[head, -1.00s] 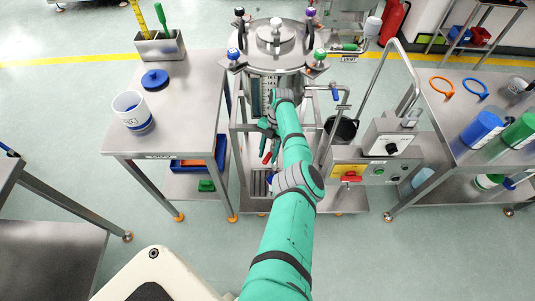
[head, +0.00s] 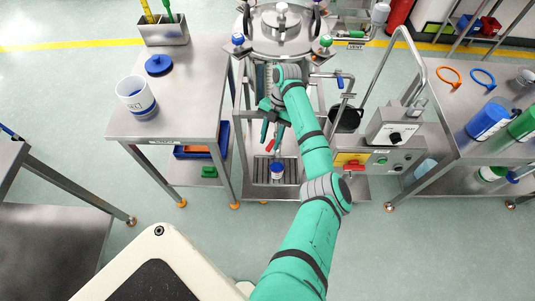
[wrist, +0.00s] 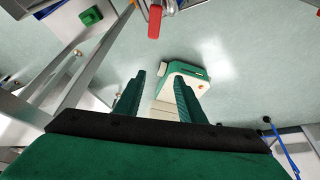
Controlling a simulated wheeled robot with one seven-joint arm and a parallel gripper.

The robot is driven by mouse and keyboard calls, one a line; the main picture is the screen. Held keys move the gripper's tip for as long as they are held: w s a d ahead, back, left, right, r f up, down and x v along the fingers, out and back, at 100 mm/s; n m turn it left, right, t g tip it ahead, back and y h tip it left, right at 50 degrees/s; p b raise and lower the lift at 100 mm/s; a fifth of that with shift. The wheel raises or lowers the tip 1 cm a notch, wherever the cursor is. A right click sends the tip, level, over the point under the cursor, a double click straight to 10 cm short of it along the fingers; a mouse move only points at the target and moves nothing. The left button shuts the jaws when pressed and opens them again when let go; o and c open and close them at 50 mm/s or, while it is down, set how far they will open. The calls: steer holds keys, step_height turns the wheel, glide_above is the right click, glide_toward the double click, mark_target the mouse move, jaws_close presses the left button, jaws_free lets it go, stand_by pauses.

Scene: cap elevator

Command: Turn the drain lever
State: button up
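The drain lever, a red handle (head: 270,146), shows below the steel vessel (head: 281,40) in the head view, close to my gripper. In the wrist view the red lever (wrist: 155,22) hangs at the top edge, beyond the fingertips and roughly above the gap between them. My gripper (head: 271,136) has dark green fingers pointing down in front of the vessel's stand. In the wrist view my gripper (wrist: 158,85) is open, with nothing between its fingers. The lever looks apart from both fingers. The valve behind the lever is mostly hidden.
A small blue and white cup (head: 277,170) stands on the grate (head: 270,190) below the lever. A steel table (head: 192,100) with a white jar (head: 136,97) is at left.

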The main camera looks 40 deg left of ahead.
steer(key=s+d+r, duration=0.4)
steer(key=s+d, duration=0.1)
steer(key=s, duration=0.2)
steer(key=shift+s, duration=0.15)
